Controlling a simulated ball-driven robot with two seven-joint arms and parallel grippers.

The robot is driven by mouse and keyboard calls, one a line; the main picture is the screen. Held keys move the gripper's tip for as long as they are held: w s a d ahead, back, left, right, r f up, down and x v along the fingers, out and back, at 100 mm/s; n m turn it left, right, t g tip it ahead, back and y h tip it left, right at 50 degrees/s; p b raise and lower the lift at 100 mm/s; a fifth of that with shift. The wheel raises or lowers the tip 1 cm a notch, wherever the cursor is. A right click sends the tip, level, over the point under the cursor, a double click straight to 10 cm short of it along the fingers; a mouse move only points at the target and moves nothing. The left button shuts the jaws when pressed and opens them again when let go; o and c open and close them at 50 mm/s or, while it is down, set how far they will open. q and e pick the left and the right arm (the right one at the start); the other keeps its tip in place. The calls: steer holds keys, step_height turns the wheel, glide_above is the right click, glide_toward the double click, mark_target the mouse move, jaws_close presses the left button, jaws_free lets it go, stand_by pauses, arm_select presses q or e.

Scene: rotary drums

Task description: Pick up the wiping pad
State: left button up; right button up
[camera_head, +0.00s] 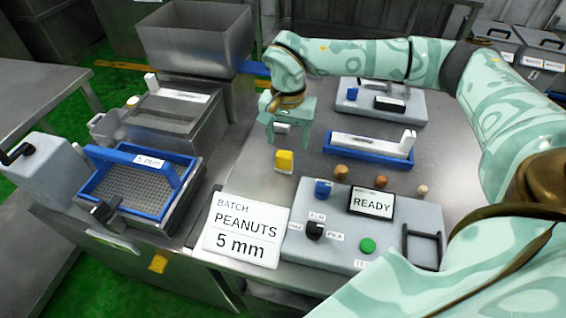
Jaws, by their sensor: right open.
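A small yellow block (284,161), which looks like the wiping pad, stands on the steel table left of the blue tray. My right gripper (287,143) points down just behind and above it in the picture. The block appears just below the fingertips; I cannot tell the exact height gap. A small white and dark item (282,128) shows between the fingers, partly hidden. My left gripper is not in view.
A grey control box (335,252) with a READY display (371,203) is in front. A blue tray (345,153) with a white bar and several small brown knobs lie to the right. A PEANUTS 5 mm card (246,262) and a blue-framed sieve (120,196) are left.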

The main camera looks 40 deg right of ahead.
mark_target(285, 154)
steer(key=f, duration=0.1)
steer(key=a+f+b, duration=0.1)
steer(key=f, duration=0.3)
steer(key=shift+s+a+b, duration=0.15)
steer(key=shift+s+b, duration=0.15)
steer(key=shift+b, duration=0.05)
steer(key=shift+f, duration=0.4)
steer(key=shift+r, duration=0.1)
steer(key=c, duration=1.1)
